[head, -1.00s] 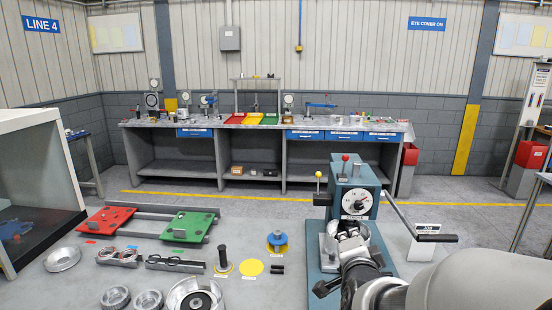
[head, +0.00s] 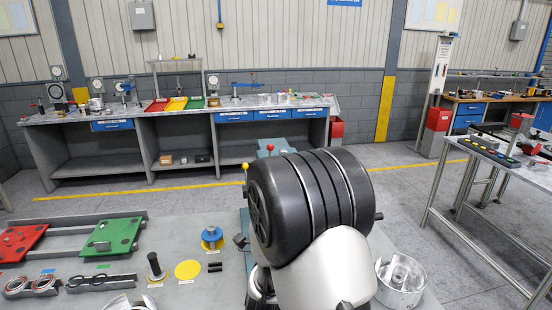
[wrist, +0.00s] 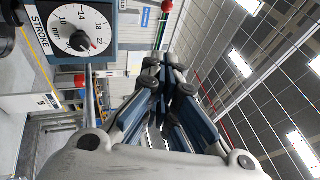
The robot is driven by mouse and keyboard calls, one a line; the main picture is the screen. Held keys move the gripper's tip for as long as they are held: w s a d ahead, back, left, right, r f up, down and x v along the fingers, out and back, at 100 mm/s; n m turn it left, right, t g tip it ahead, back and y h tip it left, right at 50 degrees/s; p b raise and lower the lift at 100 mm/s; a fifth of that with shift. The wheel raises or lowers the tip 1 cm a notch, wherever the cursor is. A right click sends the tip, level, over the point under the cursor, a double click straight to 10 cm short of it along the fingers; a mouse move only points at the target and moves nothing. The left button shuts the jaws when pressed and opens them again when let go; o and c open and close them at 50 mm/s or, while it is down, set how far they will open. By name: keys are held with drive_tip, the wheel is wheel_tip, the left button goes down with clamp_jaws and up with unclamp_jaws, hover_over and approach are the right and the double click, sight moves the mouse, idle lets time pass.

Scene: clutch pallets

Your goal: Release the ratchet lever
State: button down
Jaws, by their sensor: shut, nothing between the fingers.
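The blue-green press with the ratchet is mostly hidden behind my arm in the head view. Its top (head: 285,145), a red knob (head: 270,147) and a yellow knob (head: 245,167) show past the arm. A short black tip (head: 378,216), likely the end of the press's long handle, sticks out to the right. In the wrist view the press's white STROKE dial (wrist: 80,27) is close at the upper left. My gripper (wrist: 165,75) points past the dial, to its right, with its fingers together and empty. I cannot clearly make out the ratchet lever.
Green (head: 112,236) and red (head: 20,240) plates lie at the left. A blue-and-yellow part (head: 212,238) and a yellow disc (head: 188,270) are nearer. A metal housing (head: 400,282) sits right of my arm. A steel table (head: 490,175) stands at the right.

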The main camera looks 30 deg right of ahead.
sight(270, 155)
drive_tip(key=w+a+x, duration=0.1)
drive_tip(key=a+x, duration=0.1)
drive_tip(key=x, duration=1.1)
drive_tip(key=shift+w+a, duration=0.25)
drive_tip(key=shift+w, duration=0.05)
drive_tip(key=shift+r+p, duration=0.25)
drive_tip(key=shift+p, duration=0.15)
drive_tip(key=shift+w+r+g+y, duration=0.1)
drive_tip(key=shift+r+g+y, duration=0.05)
drive_tip(key=shift+g+y, duration=0.15)
